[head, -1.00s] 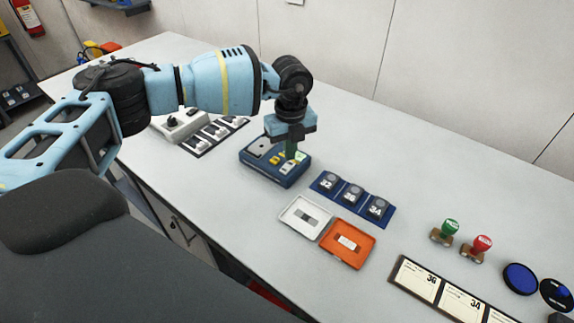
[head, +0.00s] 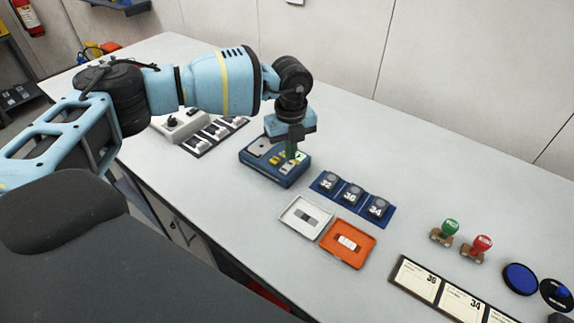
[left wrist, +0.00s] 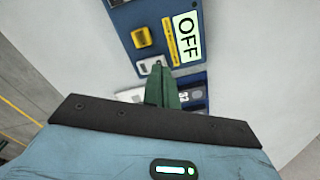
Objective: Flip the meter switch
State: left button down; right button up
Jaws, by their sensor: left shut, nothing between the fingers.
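The meter is a blue box (head: 262,173) on the table. In the left wrist view its blue face (left wrist: 125,18) carries a yellow block (left wrist: 142,37), a pale display reading OFF (left wrist: 187,37) and a white switch plate (left wrist: 150,66). My left gripper (head: 292,156) points down over the meter's right part, its green fingers shut and empty. In the left wrist view the fingertips (left wrist: 157,69) are at the switch plate and cover part of it. I cannot tell whether they touch it. My right gripper is not in view.
A blue holder (head: 325,191) with numbered pieces, a white tray (head: 287,217) and an orange tray (head: 331,247) lie right of the meter. Two stamps (head: 450,226) stand further right. A grey device (head: 176,131) sits behind my arm.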

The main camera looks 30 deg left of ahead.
aim_at(290, 164)
pick_arm(q)
jog(key=shift+f, duration=0.4)
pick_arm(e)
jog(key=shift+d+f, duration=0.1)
